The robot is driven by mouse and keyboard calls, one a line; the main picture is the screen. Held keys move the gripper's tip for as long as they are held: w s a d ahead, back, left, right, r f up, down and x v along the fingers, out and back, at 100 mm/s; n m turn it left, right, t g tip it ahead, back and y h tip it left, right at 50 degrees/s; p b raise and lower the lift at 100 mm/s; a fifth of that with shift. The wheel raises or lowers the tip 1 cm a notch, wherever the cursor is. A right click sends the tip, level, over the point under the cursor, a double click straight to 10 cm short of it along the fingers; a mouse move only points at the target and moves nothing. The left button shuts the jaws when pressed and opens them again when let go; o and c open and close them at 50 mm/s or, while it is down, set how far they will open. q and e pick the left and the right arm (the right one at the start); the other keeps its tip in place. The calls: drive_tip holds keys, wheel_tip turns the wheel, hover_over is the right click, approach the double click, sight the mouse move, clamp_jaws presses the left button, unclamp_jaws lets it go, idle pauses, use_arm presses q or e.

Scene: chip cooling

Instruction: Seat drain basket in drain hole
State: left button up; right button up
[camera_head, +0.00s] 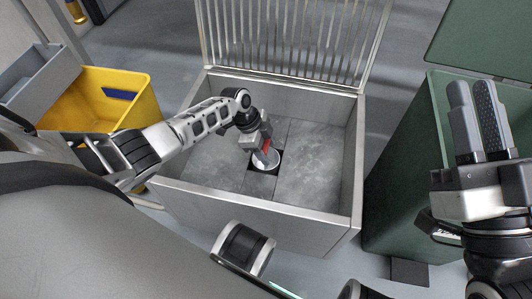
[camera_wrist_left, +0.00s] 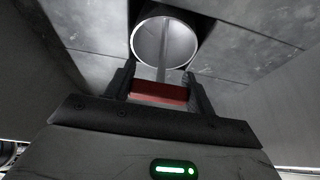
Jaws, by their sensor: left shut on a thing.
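The drain basket (camera_head: 266,160) is a round, light metal cup with a red grip (camera_head: 266,147). My left gripper (camera_head: 260,146) is shut on the red grip, with the basket beyond its fingertips. In the left wrist view the basket's round rim (camera_wrist_left: 165,42) and the red grip (camera_wrist_left: 159,92) show between the fingers (camera_wrist_left: 160,82). The basket is over the dark square drain hole (camera_head: 279,166) in the basin floor. The basket hides most of the hole, and I cannot tell how deep it sits. My right gripper (camera_head: 474,118) is open and empty, fingers up.
The metal basin (camera_head: 270,200) has raised walls around the drain. An upright slatted grate (camera_head: 290,35) stands at its back edge. A yellow bin (camera_head: 125,95) is at the left. A green bin (camera_head: 400,190) with a raised lid stands at the right, near my right gripper.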

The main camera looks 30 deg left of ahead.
use_arm(q)
drive_tip(key=shift+f, duration=0.55)
use_arm(e)
drive_tip(key=shift+s+r+n+y, duration=0.2)
drive_tip(key=shift+r+n+y, duration=0.45)
drive_tip(key=shift+n, duration=0.15)
use_arm(q)
drive_tip(key=shift+f, duration=0.1)
drive_tip(key=o, duration=1.4)
use_arm(e)
drive_tip(key=shift+r+n, duration=0.2)
drive_tip(key=shift+n, duration=0.1)
use_arm(q)
drive_tip(key=shift+o, duration=0.2)
